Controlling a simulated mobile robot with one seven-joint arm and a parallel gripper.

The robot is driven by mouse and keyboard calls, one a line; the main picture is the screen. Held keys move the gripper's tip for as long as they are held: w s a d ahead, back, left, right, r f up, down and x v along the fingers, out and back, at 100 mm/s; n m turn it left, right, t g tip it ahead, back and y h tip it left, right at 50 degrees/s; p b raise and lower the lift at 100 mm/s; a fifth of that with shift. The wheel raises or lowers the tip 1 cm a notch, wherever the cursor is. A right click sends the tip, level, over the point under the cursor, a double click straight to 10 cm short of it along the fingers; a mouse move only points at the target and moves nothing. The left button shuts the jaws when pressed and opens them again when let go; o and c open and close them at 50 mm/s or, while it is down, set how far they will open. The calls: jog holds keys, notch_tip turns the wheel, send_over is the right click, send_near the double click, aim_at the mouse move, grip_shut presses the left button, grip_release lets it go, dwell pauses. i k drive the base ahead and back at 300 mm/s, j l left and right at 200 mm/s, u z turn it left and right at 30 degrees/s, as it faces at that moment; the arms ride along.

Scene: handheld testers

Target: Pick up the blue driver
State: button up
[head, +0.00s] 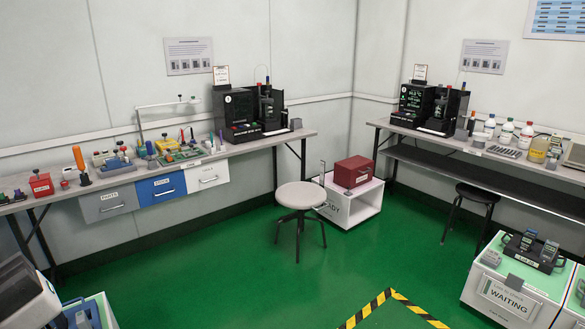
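Several small tools stand and lie on the left bench (240,147). A small upright blue item (221,137) stands near the left tester; it may be the blue driver, but it is too small to tell. An orange-handled tool (79,160) stands upright farther left on the same bench.
A right bench carries another tester (429,106) and bottles. Green floor (240,270) is open in the middle.

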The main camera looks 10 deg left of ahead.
aim_at(149, 147)
jog(key=i+l+u, duration=0.2)
jog(key=i, duration=1)
jog(key=i+j+u, duration=0.1)
jog(key=i+u, duration=0.2)
jog(key=i, duration=0.25)
jog(key=i+u, duration=0.35)
jog(key=i, duration=0.2)
jog(key=i+j, duration=0.2)
jog(key=i, duration=0.35)
jog(key=i+j+u, duration=0.15)
jog(key=i, duration=0.35)
jog(key=j, duration=0.1)
